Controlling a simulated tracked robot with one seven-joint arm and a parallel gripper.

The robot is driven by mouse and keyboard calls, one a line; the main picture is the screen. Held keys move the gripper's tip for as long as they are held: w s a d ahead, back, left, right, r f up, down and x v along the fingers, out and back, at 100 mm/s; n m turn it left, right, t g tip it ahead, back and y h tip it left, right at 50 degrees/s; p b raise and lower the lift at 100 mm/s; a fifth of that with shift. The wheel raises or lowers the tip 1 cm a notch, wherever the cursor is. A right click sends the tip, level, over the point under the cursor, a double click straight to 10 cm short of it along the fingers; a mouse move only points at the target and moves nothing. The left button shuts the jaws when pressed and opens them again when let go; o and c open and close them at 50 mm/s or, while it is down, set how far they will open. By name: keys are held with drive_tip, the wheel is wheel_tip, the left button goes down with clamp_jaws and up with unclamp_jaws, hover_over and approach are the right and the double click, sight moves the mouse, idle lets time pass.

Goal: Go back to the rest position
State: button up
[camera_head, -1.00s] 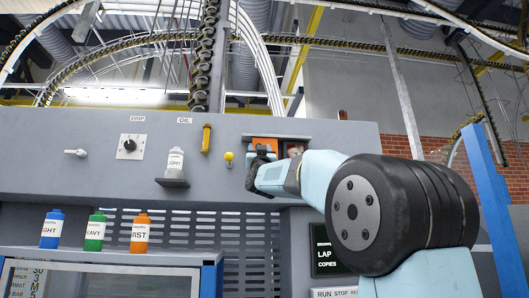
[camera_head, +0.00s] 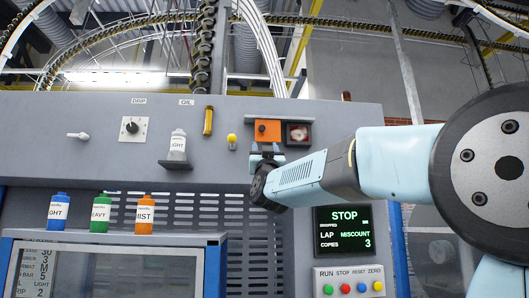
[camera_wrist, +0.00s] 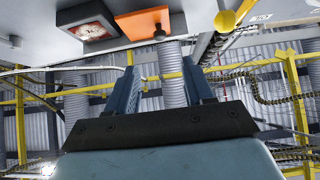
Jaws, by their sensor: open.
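My gripper (camera_head: 266,158) is in front of the grey machine panel (camera_head: 60,125), just below an orange plate (camera_head: 268,131) with a dark knob. In the wrist view, my gripper (camera_wrist: 165,85) has its two blue fingers apart with nothing between them. The orange plate (camera_wrist: 143,21) and its knob lie beyond the fingertips there. A small framed red gauge or window (camera_head: 298,134) sits right of the plate.
A white bottle (camera_head: 178,142) stands on a panel ledge. Blue (camera_head: 57,212), green (camera_head: 101,213) and orange (camera_head: 145,214) bottles stand on a cabinet at lower left. A display reading STOP (camera_head: 343,228) is above a box of coloured buttons (camera_head: 350,281). A yellow knob (camera_head: 232,139) sticks out nearby.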

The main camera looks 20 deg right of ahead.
drive_tip(key=shift+s+a+f, duration=0.1)
drive_tip(key=shift+s+f, duration=0.25)
drive_tip(key=shift+f, duration=0.05)
drive_tip(key=shift+y, duration=0.3)
drive_tip(key=s+a+f+n+g+y, duration=0.1)
drive_tip(key=s+f+g+y, duration=0.15)
drive_tip(key=f, duration=0.55)
drive_tip(key=s+a+f+n+g+y, duration=0.15)
drive_tip(key=f+g, duration=0.25)
drive_tip(key=f, duration=0.4)
drive_tip(key=s+f+n+g+y, duration=0.2)
drive_tip(key=f+g+y, duration=0.1)
drive_tip(key=f, duration=0.6)
drive_tip(key=s+f+m+g+h, duration=0.1)
drive_tip(key=s+f+g, duration=1)
drive_tip(key=s+f, duration=1)
wheel_tip(320, 180, down, 4)
drive_tip(key=shift+s+d+r+m, duration=0.2)
drive_tip(key=shift+s+m, duration=0.15)
drive_tip(key=shift+c, duration=0.3)
